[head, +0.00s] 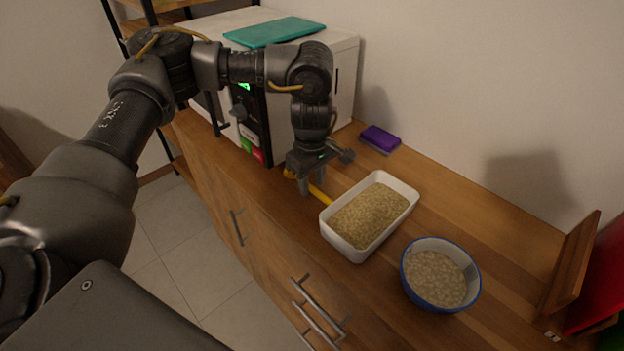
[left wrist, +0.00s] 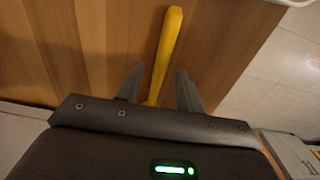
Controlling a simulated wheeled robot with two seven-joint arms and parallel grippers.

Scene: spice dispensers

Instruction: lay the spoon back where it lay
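The yellow spoon (head: 320,195) appears to lie on the wooden counter, just left of the white tray; its handle shows in the left wrist view (left wrist: 169,42). Its far end is not clearly visible. My left gripper (head: 312,187) points down over the spoon, fingers low by the counter. In the left wrist view the two fingers (left wrist: 160,72) are apart, with the handle between them and a gap on each side. I cannot tell whether the handle is exactly at finger height. My right gripper is not in view.
The white tray (head: 328,221) holds grain, close to the right of my left gripper. A blue-rimmed bowl (head: 437,303) of pale grains stands nearer the front. A purple sponge (head: 380,137) lies behind. A white appliance (head: 343,77) bears a teal board (head: 275,32). A wooden rack (head: 572,262) is at right.

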